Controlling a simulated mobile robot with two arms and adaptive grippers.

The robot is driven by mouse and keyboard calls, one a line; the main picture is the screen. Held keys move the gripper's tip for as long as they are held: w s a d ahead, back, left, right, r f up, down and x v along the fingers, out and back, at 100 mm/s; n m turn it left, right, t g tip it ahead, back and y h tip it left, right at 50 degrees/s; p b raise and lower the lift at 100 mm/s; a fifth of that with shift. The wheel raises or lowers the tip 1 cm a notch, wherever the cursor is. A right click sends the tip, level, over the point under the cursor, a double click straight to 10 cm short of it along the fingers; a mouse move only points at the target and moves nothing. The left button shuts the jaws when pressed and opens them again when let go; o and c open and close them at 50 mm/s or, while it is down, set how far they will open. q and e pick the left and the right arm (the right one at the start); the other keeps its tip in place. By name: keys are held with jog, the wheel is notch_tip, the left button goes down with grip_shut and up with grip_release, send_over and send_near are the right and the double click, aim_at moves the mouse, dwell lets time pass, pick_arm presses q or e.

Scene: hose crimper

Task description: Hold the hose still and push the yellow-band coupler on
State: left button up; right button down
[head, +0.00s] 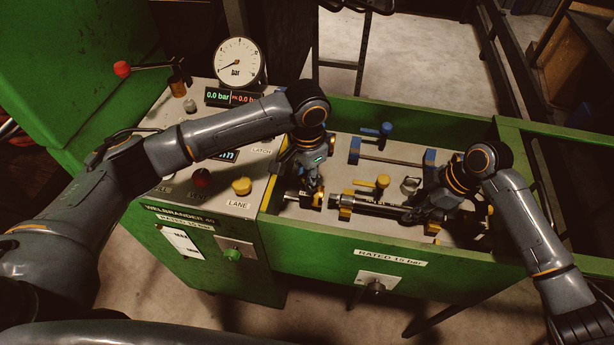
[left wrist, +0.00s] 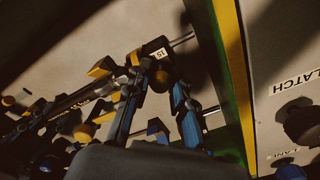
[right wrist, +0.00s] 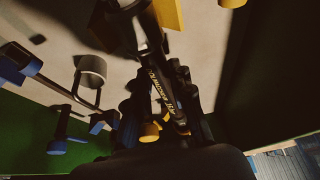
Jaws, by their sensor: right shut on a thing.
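The black hose (head: 375,208) lies along the yellow clamp supports in the green trough, and its lettering shows in the right wrist view (right wrist: 160,92). My right gripper (head: 418,208) is shut on the hose, right of the yellow support; its fingers are dark in the right wrist view. My left gripper (head: 312,192) is at the left end of the trough. In the left wrist view its fingers (left wrist: 153,78) straddle the yellow-band coupler (left wrist: 158,64), marked 15, left of the hose end. Whether they touch it is unclear. A metal rod (left wrist: 182,39) is beyond the coupler.
A blue clamp station (head: 390,158) with a blue knob stands behind the hose. A yellow knob (head: 382,181) and a grey ring (head: 410,185) are nearby. The trough's green front wall (head: 330,262) bounds the front. The control panel with its gauge (head: 240,62) is on the left.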

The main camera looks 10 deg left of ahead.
aim_at(322, 191)
pick_arm(q)
grip_shut()
jog(key=shift+d, duration=1.75)
pick_arm(e)
jog(key=shift+a, duration=0.1)
pick_arm(q)
jog(key=o, duration=1)
grip_release()
jog(key=shift+d, duration=0.1)
jog(key=shift+c, duration=0.2)
notch_tip(322, 191, up, 12)
pick_arm(e)
jog(key=c, duration=1.1)
grip_release()
